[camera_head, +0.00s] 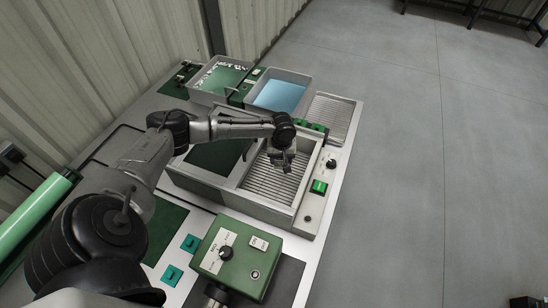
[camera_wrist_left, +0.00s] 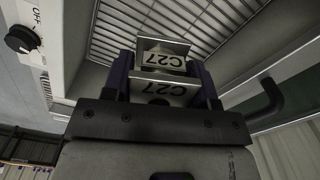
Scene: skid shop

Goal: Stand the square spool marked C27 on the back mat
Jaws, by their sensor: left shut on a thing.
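My left gripper (camera_head: 283,165) is shut on the square spool marked C27 and holds it over the ribbed basin of the grey bench unit. In the head view the spool is small and mostly hidden by the gripper. A dark green mat (camera_head: 168,226) lies on the bench near my arm; I cannot tell whether it is the back mat. My right gripper is out of view.
The bench unit has a raised rim (camera_head: 258,208) and a green switch (camera_head: 319,187). A green control box (camera_head: 236,258) stands in front. A blue-bottomed tray (camera_head: 280,97) and a tray of green and white pieces (camera_head: 218,78) stand behind. A ribbed plate (camera_head: 330,118) lies back right.

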